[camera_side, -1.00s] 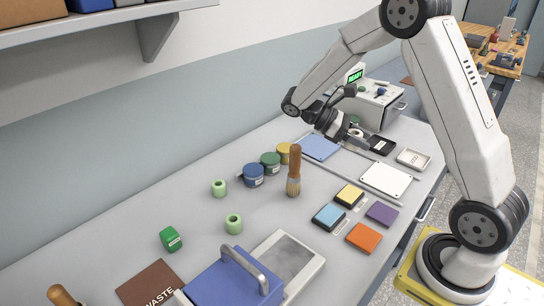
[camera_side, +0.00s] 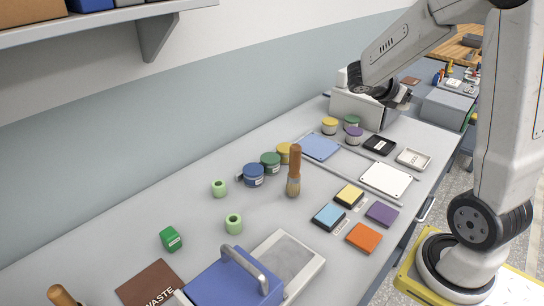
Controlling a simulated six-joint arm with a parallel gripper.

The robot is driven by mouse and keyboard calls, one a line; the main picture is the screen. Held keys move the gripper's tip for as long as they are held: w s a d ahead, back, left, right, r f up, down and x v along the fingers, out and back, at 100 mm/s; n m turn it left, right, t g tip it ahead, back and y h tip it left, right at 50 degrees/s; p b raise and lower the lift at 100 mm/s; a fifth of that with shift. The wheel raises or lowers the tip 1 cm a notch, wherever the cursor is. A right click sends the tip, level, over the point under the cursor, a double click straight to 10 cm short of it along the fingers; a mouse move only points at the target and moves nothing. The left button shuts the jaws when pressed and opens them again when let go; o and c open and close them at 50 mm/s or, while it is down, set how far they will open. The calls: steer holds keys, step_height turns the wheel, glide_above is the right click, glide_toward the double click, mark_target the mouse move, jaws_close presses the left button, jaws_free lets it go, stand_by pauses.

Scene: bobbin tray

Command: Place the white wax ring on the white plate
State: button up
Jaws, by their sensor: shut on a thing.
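The white plate (camera_side: 386,180) lies flat on the bench at right of centre, with nothing on it. My gripper (camera_side: 402,98) is at the back of the bench, far behind the plate and above the grey-white box. It is shut, partly hidden by my wrist, and small in view. What it holds cannot be made out clearly; the white wax ring is not seen lying anywhere on the bench.
A blue plate (camera_side: 319,147), a black tray (camera_side: 380,145) and a white tray (camera_side: 413,159) lie around the white plate. Jars (camera_side: 330,125) stand behind the blue plate. An upright brush (camera_side: 294,172) and coloured pads (camera_side: 349,195) are nearer.

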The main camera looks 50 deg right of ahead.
steer(key=d+r, duration=0.1)
glide_above(387, 181)
step_height(387, 181, down, 18)
steer(key=shift+f+n+t+h, duration=0.2)
steer(key=shift+n+t+h, duration=0.1)
steer(key=shift+n+t, duration=0.1)
stand_by(0.4)
steer(key=shift+f, duration=0.15)
steer(key=shift+f, duration=2.05)
steer(key=shift+f, duration=1.8)
